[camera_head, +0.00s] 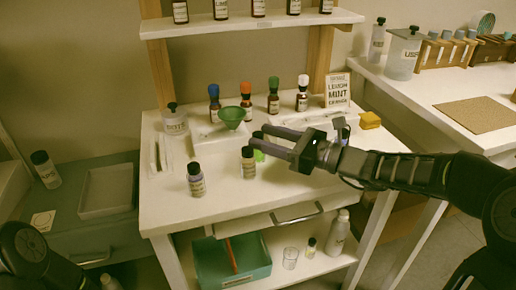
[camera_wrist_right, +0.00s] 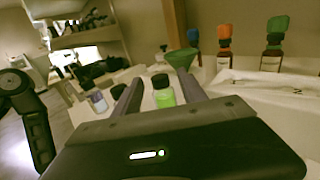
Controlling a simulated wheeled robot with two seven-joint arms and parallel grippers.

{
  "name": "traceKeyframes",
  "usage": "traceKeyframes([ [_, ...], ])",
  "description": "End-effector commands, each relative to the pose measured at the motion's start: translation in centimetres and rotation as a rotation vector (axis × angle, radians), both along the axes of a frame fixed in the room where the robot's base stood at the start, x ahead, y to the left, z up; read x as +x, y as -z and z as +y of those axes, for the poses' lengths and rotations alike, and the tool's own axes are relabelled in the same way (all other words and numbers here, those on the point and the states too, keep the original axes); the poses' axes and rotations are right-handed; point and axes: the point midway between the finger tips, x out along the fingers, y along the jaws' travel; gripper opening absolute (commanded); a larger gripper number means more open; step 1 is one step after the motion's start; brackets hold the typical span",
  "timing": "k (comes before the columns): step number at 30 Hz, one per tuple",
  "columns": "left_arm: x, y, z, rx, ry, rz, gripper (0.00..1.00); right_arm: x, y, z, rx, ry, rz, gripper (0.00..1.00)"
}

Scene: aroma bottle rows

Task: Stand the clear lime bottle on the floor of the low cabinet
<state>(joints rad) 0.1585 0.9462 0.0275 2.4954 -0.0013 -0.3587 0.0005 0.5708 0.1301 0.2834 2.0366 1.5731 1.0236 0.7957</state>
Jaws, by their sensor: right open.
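The clear lime bottle (camera_wrist_right: 165,98) stands upright on the white table between my right gripper's two fingers in the right wrist view. In the head view its green body (camera_head: 258,155) is mostly hidden behind a finger. My right gripper (camera_head: 262,143) is open around it, and no grip on it shows. A low grey-green unit (camera_head: 65,225) with a handle is at the left. An open lower shelf (camera_head: 300,268) lies under the table. I cannot tell which of these is the low cabinet. Only part of my left arm shows at lower left.
A black-capped bottle (camera_head: 249,162) stands close beside the lime one, and another (camera_head: 196,180) stands farther left. Behind are a green funnel (camera_head: 231,116) and several dropper bottles. The lower shelf holds a teal crate (camera_head: 205,277), a glass (camera_head: 290,258) and bottles. The table's front right is clear.

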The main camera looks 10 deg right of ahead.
Motion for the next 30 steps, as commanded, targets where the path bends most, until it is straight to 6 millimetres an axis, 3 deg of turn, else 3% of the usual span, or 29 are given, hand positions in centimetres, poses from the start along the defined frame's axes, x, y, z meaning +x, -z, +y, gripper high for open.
traceKeyframes([
  [2, 0.0, 0.0, 0.0, 0.0, 0.0, 0.0, 0.41, -0.01, 0.0, -0.01, 0.0, 0.0, 0.0, 0.48],
  [20, 0.0, 0.0, 0.0, 0.0, 0.0, 0.0, 0.41, -0.01, 0.0, -0.01, 0.0, 0.0, 0.0, 0.0],
  [30, 0.0, 0.0, 0.0, 0.0, 0.0, 0.0, 0.41, -0.01, -0.02, -0.01, 0.0, 0.0, 0.0, 0.0],
])
